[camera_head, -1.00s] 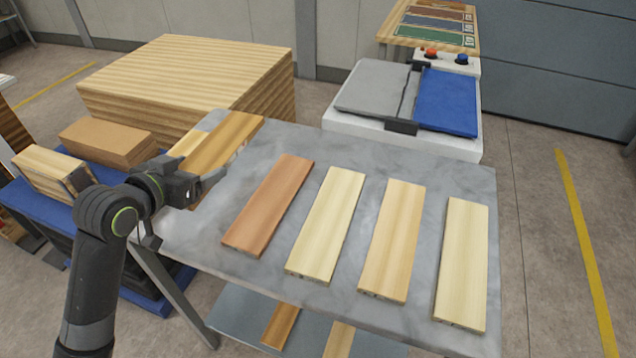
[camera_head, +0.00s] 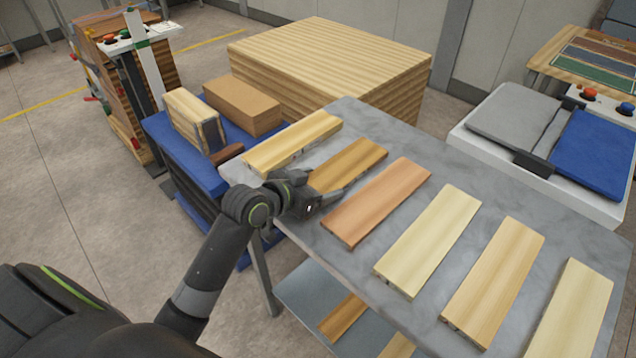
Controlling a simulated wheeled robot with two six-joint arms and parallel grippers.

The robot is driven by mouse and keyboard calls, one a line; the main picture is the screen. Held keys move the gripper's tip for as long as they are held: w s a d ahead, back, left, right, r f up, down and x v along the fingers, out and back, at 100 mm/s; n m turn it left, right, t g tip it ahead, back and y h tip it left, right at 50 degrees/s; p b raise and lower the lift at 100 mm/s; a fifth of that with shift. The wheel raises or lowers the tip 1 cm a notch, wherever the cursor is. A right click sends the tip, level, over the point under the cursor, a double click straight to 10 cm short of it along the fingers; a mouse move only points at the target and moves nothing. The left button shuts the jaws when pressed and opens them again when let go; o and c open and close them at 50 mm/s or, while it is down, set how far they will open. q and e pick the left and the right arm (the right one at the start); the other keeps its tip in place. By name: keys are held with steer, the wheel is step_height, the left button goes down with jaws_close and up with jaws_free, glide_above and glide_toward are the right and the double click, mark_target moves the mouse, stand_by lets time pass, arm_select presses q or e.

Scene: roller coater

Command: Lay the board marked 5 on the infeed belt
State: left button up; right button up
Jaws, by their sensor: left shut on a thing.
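Several wooden boards lie in a row on a grey table (camera_head: 390,135): a pale one (camera_head: 290,142) at the left, a golden-brown one (camera_head: 350,163), a reddish one (camera_head: 378,200), and paler ones (camera_head: 428,240) to the right. I cannot read numbers on them, so I cannot tell which is 5. My left gripper (camera_head: 322,195) is shut on the near end of the golden-brown board; its fingers are partly hidden. That board appears to be on or just above the table. A machine at the right has a grey belt-like bed (camera_head: 515,115) and a blue one (camera_head: 590,150). My right gripper is not in view.
A large stack of wood (camera_head: 330,60) stands behind the table. A blue platform (camera_head: 195,160) with brown blocks (camera_head: 242,105) is left of it. A rack with buttons (camera_head: 130,40) stands farther left. More boards lie on the shelf (camera_head: 305,290) below.

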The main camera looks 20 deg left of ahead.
arm_select(q)
steer(key=shift+r, duration=0.1)
steer(key=o, duration=1)
